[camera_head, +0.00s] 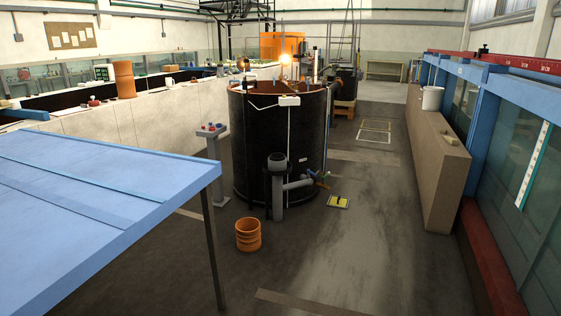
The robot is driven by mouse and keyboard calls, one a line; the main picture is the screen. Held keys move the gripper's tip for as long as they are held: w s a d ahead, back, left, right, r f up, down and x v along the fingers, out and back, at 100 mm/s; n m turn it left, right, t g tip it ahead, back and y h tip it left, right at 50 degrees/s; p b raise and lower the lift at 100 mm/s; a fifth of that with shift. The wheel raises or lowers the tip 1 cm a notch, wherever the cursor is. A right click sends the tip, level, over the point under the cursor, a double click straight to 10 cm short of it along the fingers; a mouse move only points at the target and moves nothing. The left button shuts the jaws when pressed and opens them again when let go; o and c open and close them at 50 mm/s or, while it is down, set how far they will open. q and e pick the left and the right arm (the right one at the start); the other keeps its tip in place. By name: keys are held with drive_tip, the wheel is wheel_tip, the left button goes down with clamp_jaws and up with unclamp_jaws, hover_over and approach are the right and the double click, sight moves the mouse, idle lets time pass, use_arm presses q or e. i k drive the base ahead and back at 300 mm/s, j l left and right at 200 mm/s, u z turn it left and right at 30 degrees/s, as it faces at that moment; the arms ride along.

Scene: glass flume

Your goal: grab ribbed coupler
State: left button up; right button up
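An orange ribbed coupler (248,236), a short upright ring-ridged cylinder with an open top, stands on the grey concrete floor. It is in the lower middle of the head view, just right of the blue table's leg and in front of the black tank. Nothing touches it from above. Neither of my grippers shows in this view.
A light blue table (100,205) fills the left foreground, with a dark leg (212,250). A large black tank (255,140) with a grey pipe (277,185) stands behind the coupler. A yellow-marked plate (338,202) lies on the floor. Open floor (370,255) lies to the right.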

sight(248, 229)
drive_tip(key=i, duration=1.95)
